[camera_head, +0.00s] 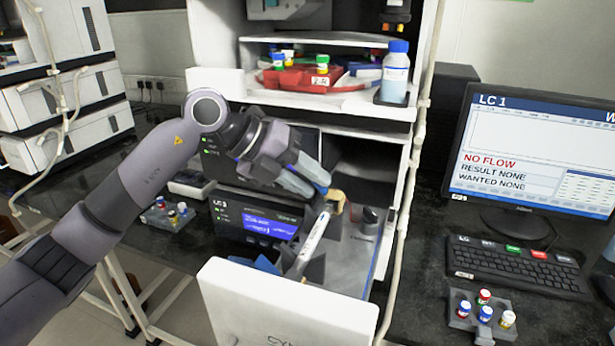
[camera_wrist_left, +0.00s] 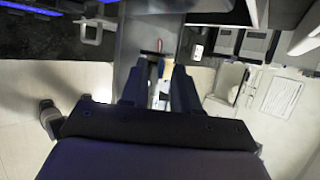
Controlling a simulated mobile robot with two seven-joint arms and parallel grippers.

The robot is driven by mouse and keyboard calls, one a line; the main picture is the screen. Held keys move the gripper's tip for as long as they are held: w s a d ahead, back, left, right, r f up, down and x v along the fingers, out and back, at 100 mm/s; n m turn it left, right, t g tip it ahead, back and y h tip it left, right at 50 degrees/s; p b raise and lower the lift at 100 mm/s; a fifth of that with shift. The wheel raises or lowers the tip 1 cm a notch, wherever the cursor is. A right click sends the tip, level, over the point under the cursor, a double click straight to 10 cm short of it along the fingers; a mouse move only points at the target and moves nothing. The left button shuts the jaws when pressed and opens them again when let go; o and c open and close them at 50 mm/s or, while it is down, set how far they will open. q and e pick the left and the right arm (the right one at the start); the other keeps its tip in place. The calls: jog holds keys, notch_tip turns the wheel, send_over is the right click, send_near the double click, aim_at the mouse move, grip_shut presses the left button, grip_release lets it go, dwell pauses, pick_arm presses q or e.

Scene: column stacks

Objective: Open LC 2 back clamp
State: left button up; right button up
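An open drawer with a white front (camera_head: 285,310) sticks out below the instrument with the blue display (camera_head: 270,225). In it a white column (camera_head: 316,235) lies tilted, its near end in a dark clamp (camera_head: 310,268). A tan piece (camera_head: 335,203) shows at its far end, by the back clamp, which is mostly hidden. My left gripper (camera_head: 322,188) is above this far end, pointing down and right. In the left wrist view its two fingers (camera_wrist_left: 160,72) stand apart, with a small pale thing between or below them. Contact cannot be told. My right gripper is out of view.
A dark knob-like part (camera_head: 370,220) stands to the right in the drawer. Above are a shelf with a red tray (camera_head: 300,80) and a blue-capped bottle (camera_head: 396,72). A vial rack (camera_head: 168,215) stands left. A monitor (camera_head: 535,150), keyboard (camera_head: 515,267) and another rack are at right.

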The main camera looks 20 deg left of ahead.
pick_arm(q)
grip_shut()
jog(key=shift+r, duration=0.1)
